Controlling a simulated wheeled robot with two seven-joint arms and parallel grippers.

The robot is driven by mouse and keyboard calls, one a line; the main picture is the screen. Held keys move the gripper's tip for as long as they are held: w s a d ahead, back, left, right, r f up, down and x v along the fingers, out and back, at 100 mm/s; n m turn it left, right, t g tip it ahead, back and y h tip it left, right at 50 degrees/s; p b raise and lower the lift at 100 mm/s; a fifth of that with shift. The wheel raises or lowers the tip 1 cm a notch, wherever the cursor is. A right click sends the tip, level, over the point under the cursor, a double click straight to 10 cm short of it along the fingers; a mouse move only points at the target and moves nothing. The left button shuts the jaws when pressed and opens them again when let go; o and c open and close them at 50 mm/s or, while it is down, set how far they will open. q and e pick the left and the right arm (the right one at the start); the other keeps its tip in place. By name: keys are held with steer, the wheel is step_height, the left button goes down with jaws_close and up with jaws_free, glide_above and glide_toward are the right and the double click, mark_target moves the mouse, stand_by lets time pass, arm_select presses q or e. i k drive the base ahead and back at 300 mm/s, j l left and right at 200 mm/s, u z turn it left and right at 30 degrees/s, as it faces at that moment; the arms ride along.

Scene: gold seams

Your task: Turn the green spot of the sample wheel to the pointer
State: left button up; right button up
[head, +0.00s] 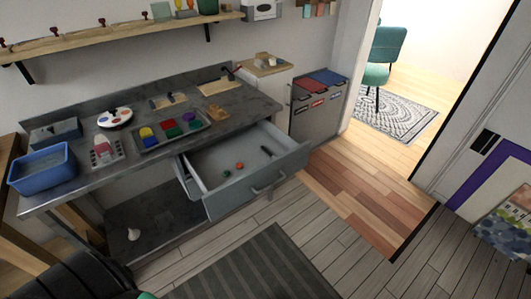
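The sample wheel (115,117) is a white disc with several coloured spots, lying on the grey workbench (245,108) toward its back left. The spots are small; an orange-red one and dark ones show, but I cannot make out which is green. I cannot make out the pointer at this size. Neither of my grippers is in view. A dark rounded shape at the bottom left corner may be part of my own body.
A blue bin (42,170) and a tray of coloured pieces (172,134) stand on the bench. A grey drawer (245,170) is pulled out at the front, holding small items. A striped mat (255,268) lies on the floor. A shelf (110,34) hangs above.

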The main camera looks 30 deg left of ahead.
mark_target(114, 117)
steer(key=u, duration=2.1)
steer(key=i+l, duration=0.15)
steer(key=i, duration=0.5)
